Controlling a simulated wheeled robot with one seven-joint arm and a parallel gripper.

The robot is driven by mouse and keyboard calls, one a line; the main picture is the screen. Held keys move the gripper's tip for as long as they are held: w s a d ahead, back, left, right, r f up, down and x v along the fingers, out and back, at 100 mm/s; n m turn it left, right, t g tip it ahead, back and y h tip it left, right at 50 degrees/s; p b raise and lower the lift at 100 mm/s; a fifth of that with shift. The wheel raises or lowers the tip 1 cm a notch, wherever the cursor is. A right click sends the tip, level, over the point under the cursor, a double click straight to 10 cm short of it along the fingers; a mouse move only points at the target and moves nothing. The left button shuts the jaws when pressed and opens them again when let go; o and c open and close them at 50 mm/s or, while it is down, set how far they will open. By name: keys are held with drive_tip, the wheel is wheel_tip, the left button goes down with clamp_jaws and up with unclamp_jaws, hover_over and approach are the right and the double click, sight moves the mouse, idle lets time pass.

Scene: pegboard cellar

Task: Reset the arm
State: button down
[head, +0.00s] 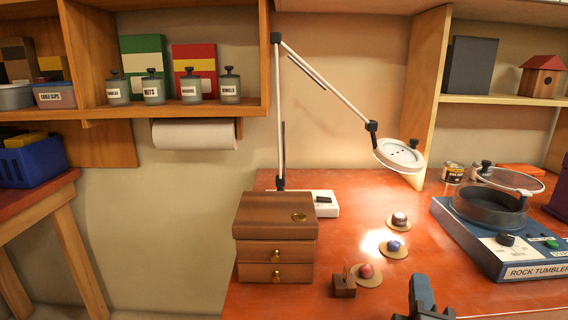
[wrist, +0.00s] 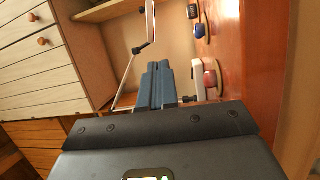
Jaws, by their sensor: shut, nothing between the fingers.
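My gripper (head: 421,292) is at the bottom edge of the head view, over the front of the red-brown workbench (head: 450,296), right of the stones. In the wrist view its two blue-grey fingers (wrist: 157,84) lie together, shut with nothing between them. The rest of my arm is out of the head view. The fingertips look clear of the things around them.
A wooden drawer box (head: 276,228) stands left, beside a small dark block (head: 344,287). A rock tumbler (head: 500,243) stands right. A jointed lamp (head: 399,155) hangs over the bench.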

drive_tip(key=s+f+m+g+y, duration=0.1)
drive_tip(key=s+f+m+y, duration=0.15)
drive_tip(key=s+f, duration=0.55)
drive_tip(key=s+f+m+g+y, duration=0.15)
drive_tip(key=s+f+y, duration=0.25)
drive_tip(key=s, duration=0.8)
drive_tip(key=s+r+m, duration=0.3)
drive_tip(key=s+m, duration=0.1)
drive_tip(key=s, duration=0.5)
drive_tip(key=s+r+m, duration=0.3)
drive_tip(key=s+m, duration=0.2)
drive_tip(key=s, duration=0.4)
drive_tip(key=shift+s+g, duration=0.2)
drive_tip(key=shift+g, duration=0.25)
drive_tip(key=c, duration=1.9)
unclamp_jaws()
drive_tip(key=shift+d, duration=0.1)
